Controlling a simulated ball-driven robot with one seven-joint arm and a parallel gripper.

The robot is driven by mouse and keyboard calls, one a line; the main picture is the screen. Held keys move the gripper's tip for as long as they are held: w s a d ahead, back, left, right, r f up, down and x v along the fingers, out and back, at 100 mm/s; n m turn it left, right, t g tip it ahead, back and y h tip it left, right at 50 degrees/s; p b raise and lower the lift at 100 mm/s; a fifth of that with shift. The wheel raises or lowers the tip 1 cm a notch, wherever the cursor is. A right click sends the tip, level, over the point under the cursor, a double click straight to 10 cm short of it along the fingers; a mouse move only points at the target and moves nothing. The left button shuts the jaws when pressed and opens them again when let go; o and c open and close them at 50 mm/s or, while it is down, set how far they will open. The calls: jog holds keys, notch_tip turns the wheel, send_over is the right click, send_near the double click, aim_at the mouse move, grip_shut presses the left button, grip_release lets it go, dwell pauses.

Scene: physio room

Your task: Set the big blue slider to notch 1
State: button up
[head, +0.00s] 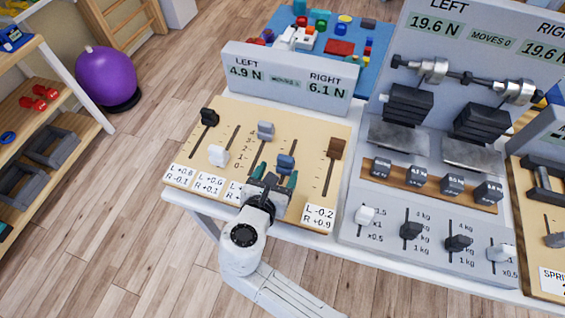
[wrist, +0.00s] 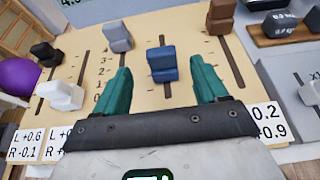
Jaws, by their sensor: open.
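The blue slider (head: 285,162) stands on the pale wooden panel (head: 190,150), right of a grey-blue slider (head: 265,131). In the wrist view the blue slider (wrist: 162,64) is a stacked blue block in the middle. My gripper (head: 274,176) is open, its teal fingers pointing at the panel. In the wrist view my gripper (wrist: 160,78) has a fingertip on either side of the blue slider, with gaps showing. Whether the fingers reach its depth is unclear. Notch numbers are printed left of the sliders.
Black (head: 210,117), white (head: 218,155) and brown (head: 336,148) sliders share the panel. A display (head: 287,78) behind reads left 4.9 N, right 6.1 N. A weight console (head: 375,225) adjoins on the right. A shelf (head: 60,120) and purple ball (head: 105,77) stand left.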

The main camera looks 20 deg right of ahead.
jog(key=shift+v, duration=1.7)
